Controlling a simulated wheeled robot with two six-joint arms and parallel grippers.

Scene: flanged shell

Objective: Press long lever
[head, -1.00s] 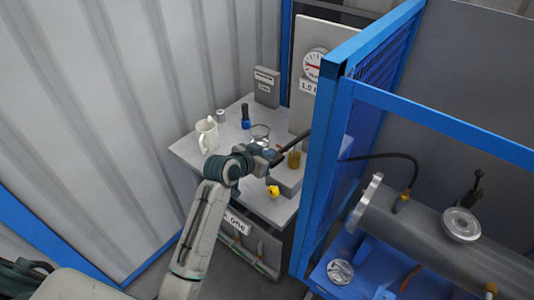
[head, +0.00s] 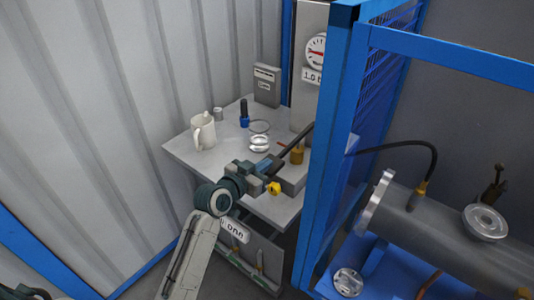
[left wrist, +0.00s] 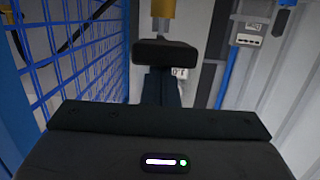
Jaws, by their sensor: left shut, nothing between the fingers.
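The long lever (head: 295,143) is a dark bar that slants down and left from beside the blue frame post, over the grey bench. A brass-coloured fitting (head: 297,155) stands next to it. My left gripper (head: 266,168) is shut and empty at the lever's lower left end. I cannot tell whether it touches the lever. In the left wrist view, dark gripper parts fill the lower middle, and a brass-coloured part (left wrist: 163,8) shows at the top.
The bench (head: 180,150) holds a white mug (head: 203,132), a blue-based tool (head: 244,118), a silver round part (head: 259,143) and a yellow knob (head: 273,188). A blue frame (head: 328,170) with mesh stands right of the lever. A gauge (head: 316,50) is above.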

